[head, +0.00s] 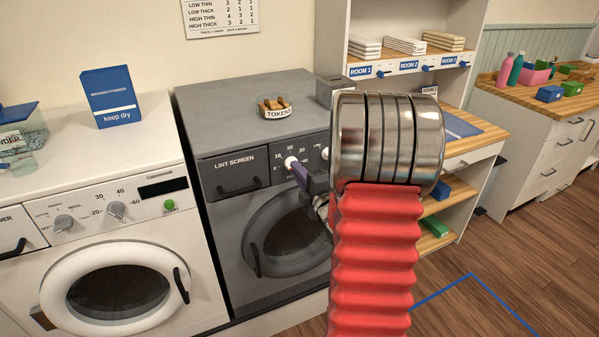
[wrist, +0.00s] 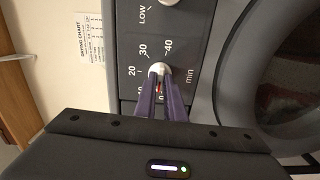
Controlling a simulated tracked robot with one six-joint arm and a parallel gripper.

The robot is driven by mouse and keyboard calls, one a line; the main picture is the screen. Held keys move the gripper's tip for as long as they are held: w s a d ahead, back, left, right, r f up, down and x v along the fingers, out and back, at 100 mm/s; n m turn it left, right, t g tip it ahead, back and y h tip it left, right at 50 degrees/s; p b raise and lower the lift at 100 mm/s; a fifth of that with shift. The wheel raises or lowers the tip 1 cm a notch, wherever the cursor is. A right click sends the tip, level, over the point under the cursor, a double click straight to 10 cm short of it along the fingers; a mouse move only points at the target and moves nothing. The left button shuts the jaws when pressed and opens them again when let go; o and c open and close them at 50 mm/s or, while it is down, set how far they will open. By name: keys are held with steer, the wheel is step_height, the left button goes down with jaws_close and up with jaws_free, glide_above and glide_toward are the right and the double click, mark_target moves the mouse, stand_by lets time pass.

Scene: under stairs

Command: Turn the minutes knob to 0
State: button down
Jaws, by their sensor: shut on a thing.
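The minutes knob (head: 290,162) is a small white knob on the dark grey dryer's panel. It also shows in the wrist view (wrist: 160,68), with the numbers 20, 30, 40 and the word "min" around it. My gripper (head: 296,170) has purple fingers and is shut on this knob. In the wrist view the gripper (wrist: 160,78) reaches up to the knob from below, a finger on each side. A small red mark shows between the fingers, close to the 0. The 10 is partly hidden by a finger. I cannot tell the knob's exact setting.
The dryer (head: 245,88) has a lint screen drawer (head: 235,172) left of the knob and a round door (head: 285,235) below. A tokens dish (head: 276,107) is on top. A white washer (head: 120,240) stands left. My arm hides the panel's right part.

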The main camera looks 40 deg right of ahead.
steer(key=shift+a+f+n, duration=0.15)
steer(key=shift+f+n, duration=0.05)
steer(key=shift+n, duration=1.1)
steer(key=shift+f, duration=0.1)
steer(key=c, duration=2.2)
jaws_free()
steer(key=o, duration=0.4)
steer(key=shift+c, duration=0.2)
steer(key=shift+r, duration=0.2)
steer(key=shift+s, duration=0.1)
